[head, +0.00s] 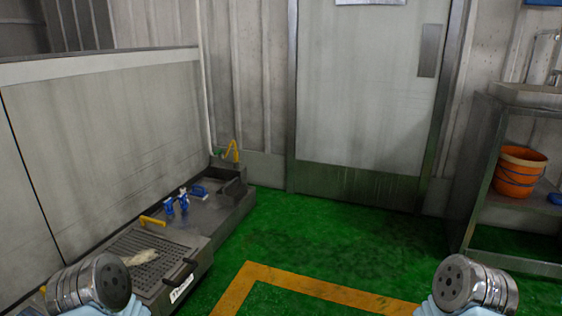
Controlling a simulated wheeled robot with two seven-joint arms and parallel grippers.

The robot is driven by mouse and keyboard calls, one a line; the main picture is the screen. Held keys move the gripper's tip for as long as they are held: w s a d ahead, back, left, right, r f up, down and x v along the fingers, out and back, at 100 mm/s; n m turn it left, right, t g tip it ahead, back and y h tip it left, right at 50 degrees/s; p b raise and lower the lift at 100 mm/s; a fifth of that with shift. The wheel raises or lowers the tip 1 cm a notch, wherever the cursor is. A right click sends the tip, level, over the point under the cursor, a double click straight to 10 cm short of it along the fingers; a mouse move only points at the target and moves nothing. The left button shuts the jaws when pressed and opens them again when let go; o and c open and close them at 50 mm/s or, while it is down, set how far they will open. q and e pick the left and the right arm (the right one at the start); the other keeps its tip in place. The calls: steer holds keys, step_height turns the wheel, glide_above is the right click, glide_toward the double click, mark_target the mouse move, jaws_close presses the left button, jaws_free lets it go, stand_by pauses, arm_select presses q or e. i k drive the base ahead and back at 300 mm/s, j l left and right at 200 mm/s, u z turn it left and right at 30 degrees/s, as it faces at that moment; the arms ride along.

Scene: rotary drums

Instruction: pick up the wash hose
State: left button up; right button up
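A yellow curved piece (232,149), which looks like part of the wash hose, rises at the wall behind the low dark basin (235,205). It is beside a green fitting (219,153) at the foot of a white vertical pipe. Where the rest of the hose runs cannot be made out. Another short yellow piece (152,221) lies at the basin's near left, and I cannot tell whether it belongs to the hose. No gripper fingers show.
Small blue-and-white items (183,201) stand in the basin. A grate (150,262) with a pale rag-like object and dark handles is in front. A grey door (370,90) is behind. An orange bucket (517,172) sits on a right-hand shelf. The green floor (310,235) between is clear.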

mark_target(235, 156)
steer(key=i+z, duration=0.15)
steer(key=i, duration=2.2)
steer(key=i+u, duration=0.1)
steer(key=i, duration=0.65)
steer(key=i+l, duration=0.15)
steer(key=i, duration=0.6)
steer(key=i+u, duration=0.1)
steer(key=i, duration=0.7)
